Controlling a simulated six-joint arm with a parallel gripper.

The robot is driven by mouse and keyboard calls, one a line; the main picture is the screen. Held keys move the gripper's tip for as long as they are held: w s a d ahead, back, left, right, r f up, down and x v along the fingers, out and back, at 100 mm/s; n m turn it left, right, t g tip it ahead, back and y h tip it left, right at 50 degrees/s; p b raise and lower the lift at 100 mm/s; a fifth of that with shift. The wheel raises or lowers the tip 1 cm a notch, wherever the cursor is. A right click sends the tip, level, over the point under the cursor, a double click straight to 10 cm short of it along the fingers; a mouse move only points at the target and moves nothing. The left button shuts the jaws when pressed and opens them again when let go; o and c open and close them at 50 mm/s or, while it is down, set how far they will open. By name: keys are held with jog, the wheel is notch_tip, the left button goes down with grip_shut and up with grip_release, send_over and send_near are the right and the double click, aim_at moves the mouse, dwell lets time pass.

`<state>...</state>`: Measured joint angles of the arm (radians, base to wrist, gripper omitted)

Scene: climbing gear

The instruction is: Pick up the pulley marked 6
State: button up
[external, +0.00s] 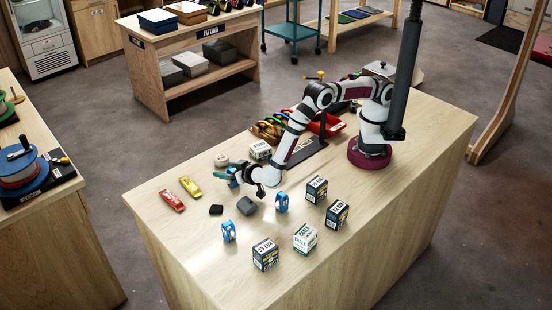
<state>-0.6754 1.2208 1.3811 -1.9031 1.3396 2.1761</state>
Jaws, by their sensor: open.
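Two small blue pulley-like pieces stand upright on the wooden bench: one (281,202) just right of my wrist, the other (229,231) nearer the front left edge. Their markings are too small to read, so I cannot tell which is marked 6. My gripper (233,176) is at the left end of the arm, low over the bench, with its blue-teal end left of both pieces. It is open, and I see nothing held in it. The fingertips are small and partly hidden by the wrist.
Dark boxes (265,254) and a white-green box (305,238) stand at the front and right. A grey block (247,206) and a black piece (216,210) lie below the wrist. Red (172,200) and yellow (190,187) pieces lie left. A red tray (327,124) stands behind the arm.

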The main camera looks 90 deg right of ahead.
grip_shut()
dwell(0.3)
